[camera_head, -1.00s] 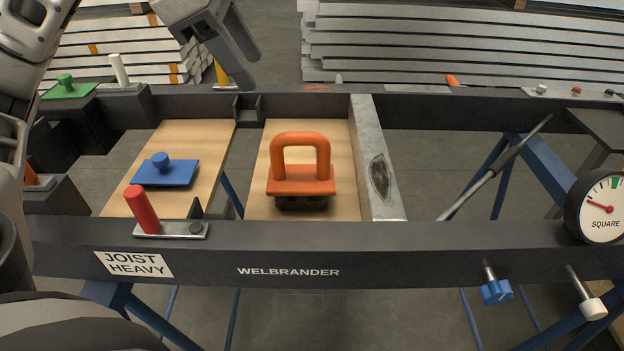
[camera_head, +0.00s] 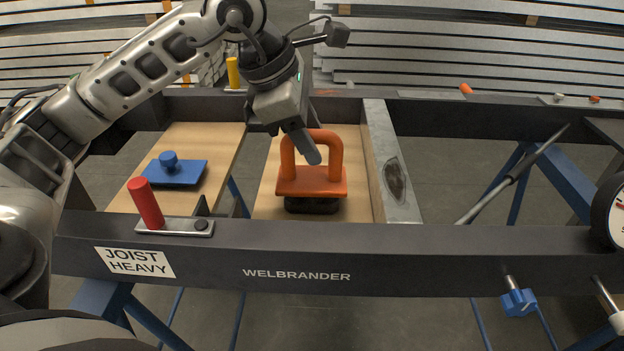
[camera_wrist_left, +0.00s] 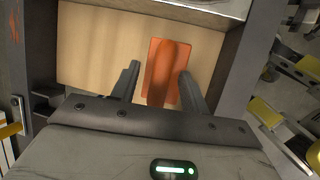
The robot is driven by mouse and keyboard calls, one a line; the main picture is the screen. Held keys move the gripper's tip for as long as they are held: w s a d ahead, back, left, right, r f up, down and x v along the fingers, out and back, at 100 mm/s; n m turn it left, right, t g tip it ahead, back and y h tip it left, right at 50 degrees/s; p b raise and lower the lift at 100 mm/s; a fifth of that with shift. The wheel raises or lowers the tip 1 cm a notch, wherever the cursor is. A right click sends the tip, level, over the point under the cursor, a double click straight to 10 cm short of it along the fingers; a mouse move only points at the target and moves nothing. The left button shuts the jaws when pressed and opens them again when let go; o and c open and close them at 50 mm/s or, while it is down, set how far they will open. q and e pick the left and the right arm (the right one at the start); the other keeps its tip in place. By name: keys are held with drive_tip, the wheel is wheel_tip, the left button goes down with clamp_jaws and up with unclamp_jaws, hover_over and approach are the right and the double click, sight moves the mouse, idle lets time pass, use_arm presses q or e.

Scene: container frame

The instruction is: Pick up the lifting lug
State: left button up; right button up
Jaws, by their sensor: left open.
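The lifting lug is the orange part (camera_head: 312,182) with an upright loop handle on a flat plate and a dark base. It stands on a wooden board inside the dark frame in the head view. My left gripper (camera_head: 297,150) is at the lug's handle, its near finger in front of the loop's left upper part. In the left wrist view the left gripper's two fingers (camera_wrist_left: 158,85) are apart, with the orange lug (camera_wrist_left: 163,75) between them, nearer the right finger. I cannot tell whether either finger touches it. My right gripper is not in view.
A blue knobbed plate (camera_head: 176,173) lies on the left board. A red-handled clamp (camera_head: 147,205) stands on the front beam (camera_head: 400,258). A grey metal bar (camera_head: 392,165) lies right of the lug. A dark rod (camera_head: 510,175) leans further right.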

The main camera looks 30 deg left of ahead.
use_arm(q)
drive_tip(key=shift+w+d+f, duration=0.1)
drive_tip(key=shift+w+f, duration=0.05)
drive_tip(key=shift+f, duration=0.25)
clamp_jaws()
drive_tip(key=shift+r, duration=0.2)
